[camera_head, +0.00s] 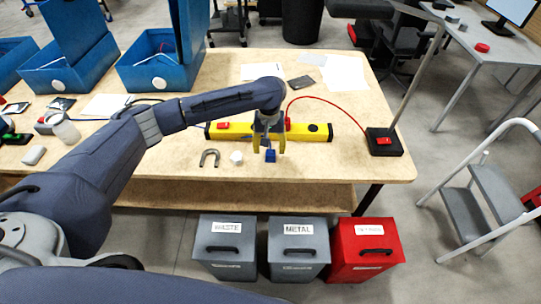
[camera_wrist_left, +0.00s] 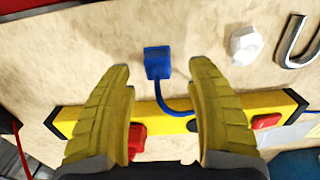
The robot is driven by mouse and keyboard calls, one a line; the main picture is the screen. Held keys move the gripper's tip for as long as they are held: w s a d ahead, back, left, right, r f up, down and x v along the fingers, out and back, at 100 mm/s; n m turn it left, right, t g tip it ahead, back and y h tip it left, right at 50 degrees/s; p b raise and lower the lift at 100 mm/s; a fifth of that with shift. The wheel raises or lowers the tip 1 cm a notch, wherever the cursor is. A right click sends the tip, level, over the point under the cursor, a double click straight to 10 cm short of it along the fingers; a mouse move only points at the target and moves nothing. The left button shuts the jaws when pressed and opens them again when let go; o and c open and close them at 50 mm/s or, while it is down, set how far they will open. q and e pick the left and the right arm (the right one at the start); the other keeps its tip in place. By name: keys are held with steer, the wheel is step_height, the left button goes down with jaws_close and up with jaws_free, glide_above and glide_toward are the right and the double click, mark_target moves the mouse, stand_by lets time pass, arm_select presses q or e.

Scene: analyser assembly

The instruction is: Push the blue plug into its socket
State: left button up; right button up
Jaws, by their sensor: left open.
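The blue plug (camera_head: 270,156) lies on the wooden table near its front edge; in the left wrist view the plug (camera_wrist_left: 157,60) lies just beyond and between the fingertips. Its blue cable (camera_wrist_left: 170,108) curves back to the yellow bar (camera_head: 318,131), which also shows in the left wrist view (camera_wrist_left: 80,119). My left gripper (camera_head: 269,149) is open over the table, its yellow fingers (camera_wrist_left: 161,70) pointing toward the plug, with nothing between them. I cannot pick out the blue plug's socket. My right gripper is not in view.
A red cable (camera_head: 330,101) runs to a black stand base (camera_head: 384,143) on the right. Blue bins (camera_head: 158,62) stand at the back left. Bare table lies between plug and stand.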

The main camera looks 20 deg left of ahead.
mark_target(270, 152)
arm_select(q)
steer(key=shift+w+d+f, duration=0.1)
steer(key=shift+f, duration=1.2)
steer(key=shift+w+f, duration=0.1)
steer(key=shift+f, duration=1.15)
steer(key=c, duration=1.2)
